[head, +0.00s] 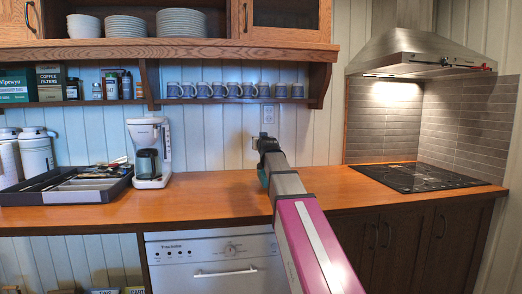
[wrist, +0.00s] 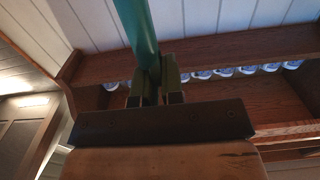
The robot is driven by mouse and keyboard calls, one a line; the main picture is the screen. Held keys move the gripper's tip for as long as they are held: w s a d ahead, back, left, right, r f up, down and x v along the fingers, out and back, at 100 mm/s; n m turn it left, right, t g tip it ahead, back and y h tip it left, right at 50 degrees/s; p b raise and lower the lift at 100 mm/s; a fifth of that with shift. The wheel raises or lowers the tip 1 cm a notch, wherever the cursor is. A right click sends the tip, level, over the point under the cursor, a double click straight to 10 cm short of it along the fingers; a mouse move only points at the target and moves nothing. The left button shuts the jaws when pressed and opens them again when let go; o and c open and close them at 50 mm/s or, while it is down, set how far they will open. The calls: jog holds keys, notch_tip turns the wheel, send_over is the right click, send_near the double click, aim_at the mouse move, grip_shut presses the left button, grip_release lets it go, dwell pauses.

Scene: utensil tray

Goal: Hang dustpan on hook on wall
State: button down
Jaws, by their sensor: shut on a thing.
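My gripper (head: 266,146) is at the end of my extended arm, over the counter and in front of the white plank wall. In the wrist view my gripper's fingers (wrist: 155,85) are closed around a teal-green handle (wrist: 143,35), which looks like part of the dustpan. The handle runs up out of that picture; the pan is not clearly visible. A little teal shows beside the gripper in the head view. A small grey fitting (head: 268,114) is on the wall just above the gripper; I cannot tell whether it is the hook.
A shelf with several mugs (head: 210,91) hangs above left of the gripper. A coffee maker (head: 150,152) and a utensil tray (head: 66,190) stand on the counter (head: 225,188) to the left. A cooktop (head: 425,177) lies right. The counter below the gripper is mostly clear.

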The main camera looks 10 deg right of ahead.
jog(key=shift+f, duration=1.65)
jog(key=c, duration=1.2)
grip_release()
jog(key=shift+c, duration=0.2)
